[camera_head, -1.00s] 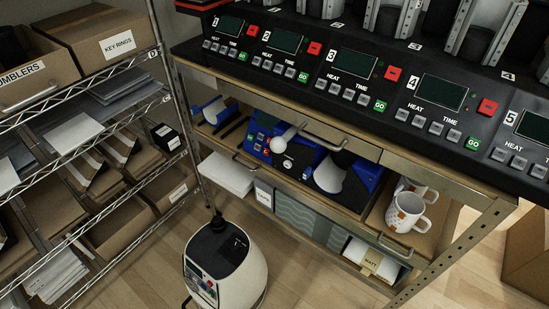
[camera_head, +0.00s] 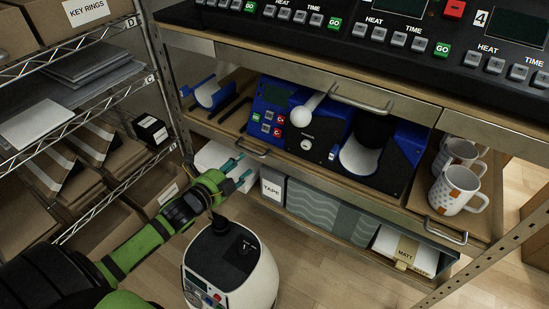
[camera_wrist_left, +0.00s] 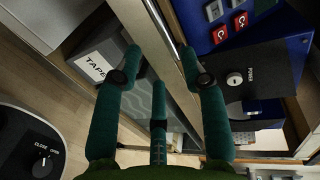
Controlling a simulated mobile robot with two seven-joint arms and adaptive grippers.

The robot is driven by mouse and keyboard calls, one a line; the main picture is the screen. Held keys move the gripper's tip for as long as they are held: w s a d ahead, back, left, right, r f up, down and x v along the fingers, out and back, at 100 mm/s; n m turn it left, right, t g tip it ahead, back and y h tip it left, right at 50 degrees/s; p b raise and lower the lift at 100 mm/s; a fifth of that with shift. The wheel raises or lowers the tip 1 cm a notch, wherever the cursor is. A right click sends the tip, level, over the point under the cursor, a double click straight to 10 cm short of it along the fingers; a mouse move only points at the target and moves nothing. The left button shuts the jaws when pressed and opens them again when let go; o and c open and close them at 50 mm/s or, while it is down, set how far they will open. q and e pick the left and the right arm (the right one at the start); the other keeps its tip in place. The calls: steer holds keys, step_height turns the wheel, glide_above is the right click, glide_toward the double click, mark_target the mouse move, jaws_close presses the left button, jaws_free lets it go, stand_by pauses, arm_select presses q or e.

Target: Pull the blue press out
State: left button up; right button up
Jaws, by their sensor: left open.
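The blue press (camera_head: 330,135) sits on the middle shelf under the control panels, with a blue body, black front, white-knobbed lever and a white curved cradle on its right. Its drawer-like shelf has a metal handle (camera_head: 252,148) at the front left. My left gripper (camera_head: 239,172) is open and empty, in front of and below that handle, apart from the press. In the left wrist view the press's blue panel (camera_wrist_left: 267,47) with red buttons shows at the upper right, beyond the spread teal fingers. My right gripper is not in view.
A white rounded machine (camera_head: 229,262) stands on the floor just below my left gripper. White mugs (camera_head: 458,188) stand on the right shelf section. A tape box (camera_head: 272,187) sits on the lower shelf. A wire rack (camera_head: 110,160) with cartons is at left.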

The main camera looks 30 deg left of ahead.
mark_target(253, 153)
arm_select(q)
steer(key=x, duration=0.7)
steer(key=shift+d+r+b, duration=0.25)
steer(key=shift+r+b, duration=0.1)
steer(key=shift+b, duration=0.05)
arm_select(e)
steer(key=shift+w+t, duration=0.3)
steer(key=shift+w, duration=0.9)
arm_select(q)
jaws_close()
